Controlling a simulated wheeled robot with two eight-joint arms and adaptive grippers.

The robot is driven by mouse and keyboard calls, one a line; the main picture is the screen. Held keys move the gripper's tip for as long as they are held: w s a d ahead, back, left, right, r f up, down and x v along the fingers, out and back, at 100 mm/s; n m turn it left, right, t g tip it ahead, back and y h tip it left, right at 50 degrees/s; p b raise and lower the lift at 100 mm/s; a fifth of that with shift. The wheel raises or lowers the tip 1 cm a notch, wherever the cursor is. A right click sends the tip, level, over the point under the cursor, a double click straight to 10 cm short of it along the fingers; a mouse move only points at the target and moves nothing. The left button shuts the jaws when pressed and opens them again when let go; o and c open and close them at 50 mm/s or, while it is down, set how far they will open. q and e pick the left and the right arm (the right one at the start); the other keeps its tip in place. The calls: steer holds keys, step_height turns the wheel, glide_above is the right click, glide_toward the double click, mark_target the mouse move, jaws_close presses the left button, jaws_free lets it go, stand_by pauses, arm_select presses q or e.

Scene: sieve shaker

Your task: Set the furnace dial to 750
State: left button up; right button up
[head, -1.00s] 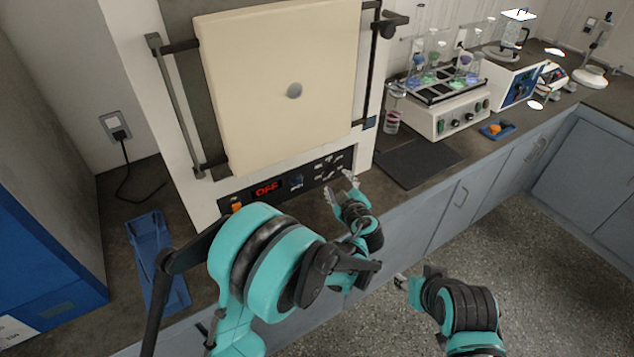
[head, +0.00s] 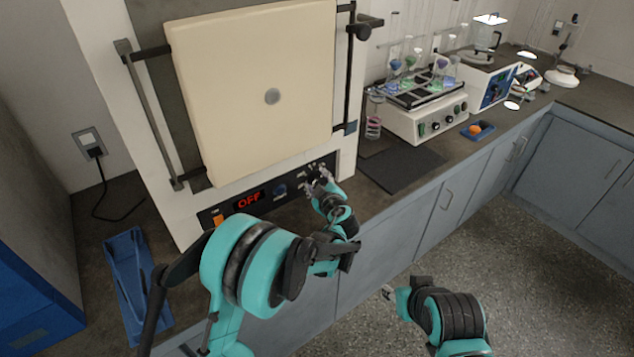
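The furnace (head: 88,48) stands on the counter at the left. Its dark control strip has a display (head: 249,200) reading OFF in red, an orange switch (head: 217,219) and a small blue knob (head: 280,190). White markings sit at the strip's right end, around the dial, which is mostly hidden behind my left gripper (head: 318,181). The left gripper's fingertips are at the dial; I cannot tell whether they touch it or how far apart they are. My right gripper (head: 388,292) hangs low over the floor, away from the furnace, too small to read.
A blue tray (head: 127,268) lies on the counter left of the furnace. The counter edge runs below my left arm.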

arm_select(q)
steer(key=c, duration=0.8)
steer(key=shift+w+d+r+m+g+y+p, duration=0.15)
steer(key=shift+m+g+y+p, duration=0.35)
steer(key=shift+m+g+p, duration=0.55)
steer(key=shift+d+m+g+y, duration=0.1)
steer(key=shift+m+g+y, duration=0.15)
steer(key=shift+m+y, duration=0.7)
steer(key=shift+m+h, duration=0.25)
steer(key=shift+m, duration=0.05)
steer(key=o, duration=1.1)
steer(key=shift+o, duration=0.2)
